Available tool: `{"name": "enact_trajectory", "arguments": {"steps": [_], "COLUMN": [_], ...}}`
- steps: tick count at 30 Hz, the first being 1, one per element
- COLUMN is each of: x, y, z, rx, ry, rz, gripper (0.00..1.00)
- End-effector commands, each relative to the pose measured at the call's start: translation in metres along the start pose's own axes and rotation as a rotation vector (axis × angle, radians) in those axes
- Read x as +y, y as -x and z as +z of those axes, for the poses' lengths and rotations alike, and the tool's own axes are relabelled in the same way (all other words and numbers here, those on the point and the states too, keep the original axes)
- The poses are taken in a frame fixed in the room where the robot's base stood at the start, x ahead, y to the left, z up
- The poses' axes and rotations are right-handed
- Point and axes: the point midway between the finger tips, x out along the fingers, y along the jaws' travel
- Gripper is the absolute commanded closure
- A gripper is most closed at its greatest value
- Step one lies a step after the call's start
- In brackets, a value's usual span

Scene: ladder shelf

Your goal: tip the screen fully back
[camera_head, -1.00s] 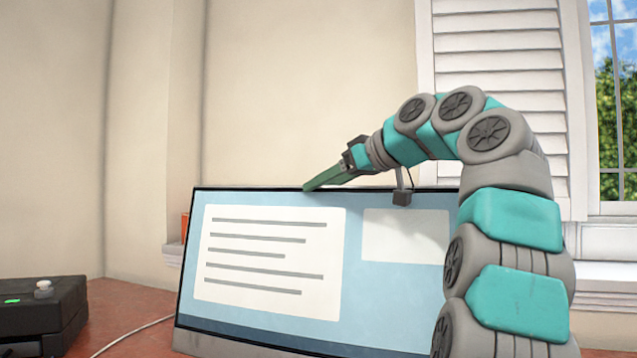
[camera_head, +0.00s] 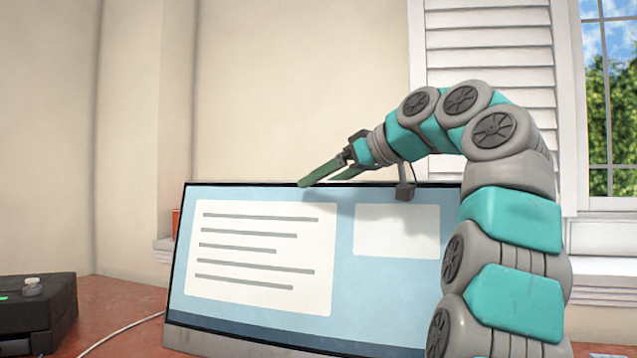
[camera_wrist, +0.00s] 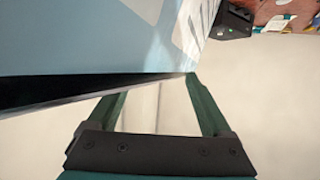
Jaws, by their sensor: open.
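The screen (camera_head: 395,277) stands on the table, leaning back, with a light blue display, white panels and a thin black frame. In the wrist view the screen (camera_wrist: 90,35) fills the upper left, with its dark top edge running across. My gripper (camera_head: 320,178) is at the screen's top edge, near its middle, with the green fingers apart. In the wrist view my gripper (camera_wrist: 155,85) is open, and its fingertips reach the screen's edge. I cannot tell whether they touch it. My arm hides the screen's right end.
A black box (camera_head: 38,310) with a pale knob stands on the reddish table (camera_head: 120,298) at the left. A white cable (camera_head: 122,332) runs between the box and the screen. A wall is behind, with a shuttered window (camera_head: 610,95) at the right.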

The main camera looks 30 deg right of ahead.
Motion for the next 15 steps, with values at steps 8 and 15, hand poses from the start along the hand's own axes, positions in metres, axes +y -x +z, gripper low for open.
{"name": "enact_trajectory", "arguments": {"steps": [8, 15], "x": [0.000, 0.001], "y": [0.057, 0.091], "z": [0.025, 0.037], "rx": [0.000, 0.000], "ry": [-0.003, -0.006], "rz": [0.000, 0.001], "gripper": [0.16, 0.16]}}
